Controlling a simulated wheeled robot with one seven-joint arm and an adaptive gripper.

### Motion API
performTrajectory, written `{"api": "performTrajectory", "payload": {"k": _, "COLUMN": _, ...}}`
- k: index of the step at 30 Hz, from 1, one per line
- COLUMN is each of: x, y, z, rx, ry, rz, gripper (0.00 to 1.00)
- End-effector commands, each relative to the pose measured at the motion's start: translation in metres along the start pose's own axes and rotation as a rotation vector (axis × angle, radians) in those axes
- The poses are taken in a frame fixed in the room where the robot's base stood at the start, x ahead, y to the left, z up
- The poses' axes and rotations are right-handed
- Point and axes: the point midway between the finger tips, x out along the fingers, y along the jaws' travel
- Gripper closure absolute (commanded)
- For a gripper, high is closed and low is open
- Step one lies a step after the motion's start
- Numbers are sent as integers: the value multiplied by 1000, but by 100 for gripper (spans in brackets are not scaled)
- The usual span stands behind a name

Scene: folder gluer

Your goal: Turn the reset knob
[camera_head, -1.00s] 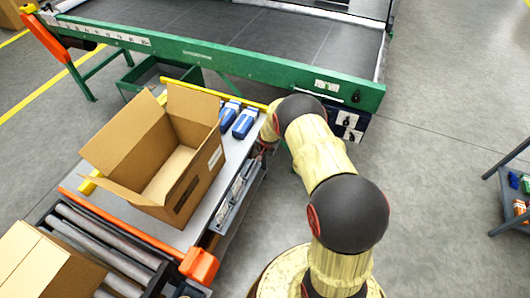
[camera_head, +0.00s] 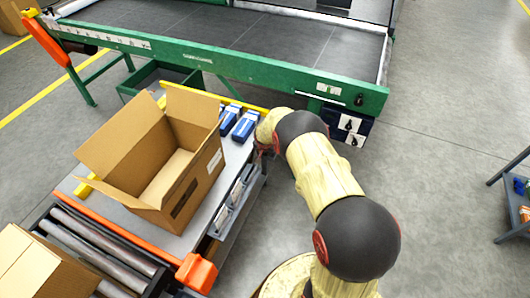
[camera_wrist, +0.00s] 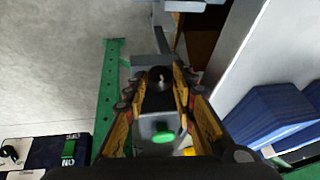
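In the wrist view, a dark round knob (camera_wrist: 160,78) with a small pale mark stands on a grey box (camera_wrist: 150,124). The box also carries a green button (camera_wrist: 163,137) and a yellow part (camera_wrist: 189,151). I cannot read a label, so I cannot tell for sure that this is the reset knob. My gripper (camera_wrist: 161,72) has its yellow fingers apart, one on each side of the knob in the picture. I cannot tell whether they touch it. In the head view, my gripper is mostly hidden behind my arm at the worktable's right edge.
A worktable (camera_head: 200,228) holds an open carton (camera_head: 150,160) and blue packs (camera_head: 245,125). The green machine frame (camera_head: 230,68) runs behind, with a dark blue panel of knobs (camera_head: 345,138). Roller conveyor (camera_head: 90,240) at front left; shelf (camera_head: 510,195) at right.

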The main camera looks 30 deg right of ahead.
Motion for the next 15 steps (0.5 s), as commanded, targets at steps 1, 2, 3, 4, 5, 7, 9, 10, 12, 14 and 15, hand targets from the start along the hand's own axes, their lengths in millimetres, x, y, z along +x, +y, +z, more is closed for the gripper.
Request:
{"api": "performTrajectory", "payload": {"k": 1, "x": 0, "y": -1, "z": -2, "rx": 0, "ry": 2, "rz": -2, "gripper": 71}}
{"api": "performTrajectory", "payload": {"k": 2, "x": 0, "y": -1, "z": -1, "rx": 0, "ry": 2, "rz": -2, "gripper": 69}}
{"api": "performTrajectory", "payload": {"k": 3, "x": 0, "y": -1, "z": -1, "rx": 0, "ry": 2, "rz": -1, "gripper": 68}}
{"api": "performTrajectory", "payload": {"k": 4, "x": 0, "y": -1, "z": -1, "rx": 0, "ry": 2, "rz": -1, "gripper": 68}}
{"api": "performTrajectory", "payload": {"k": 5, "x": 0, "y": -1, "z": -1, "rx": 0, "ry": 1, "rz": -1, "gripper": 68}}
{"api": "performTrajectory", "payload": {"k": 7, "x": 0, "y": 0, "z": -1, "rx": 0, "ry": 1, "rz": -1, "gripper": 68}}
{"api": "performTrajectory", "payload": {"k": 9, "x": 0, "y": 0, "z": 0, "rx": 0, "ry": 0, "rz": 0, "gripper": 68}}
{"api": "performTrajectory", "payload": {"k": 10, "x": 0, "y": 0, "z": 0, "rx": 0, "ry": 0, "rz": 0, "gripper": 68}}
{"api": "performTrajectory", "payload": {"k": 12, "x": -1, "y": 0, "z": 0, "rx": 1, "ry": 0, "rz": 0, "gripper": 68}}
{"api": "performTrajectory", "payload": {"k": 14, "x": -4, "y": 0, "z": 0, "rx": 0, "ry": 0, "rz": 0, "gripper": 68}}
{"api": "performTrajectory", "payload": {"k": 15, "x": -6, "y": 0, "z": 0, "rx": 1, "ry": 0, "rz": 0, "gripper": 68}}
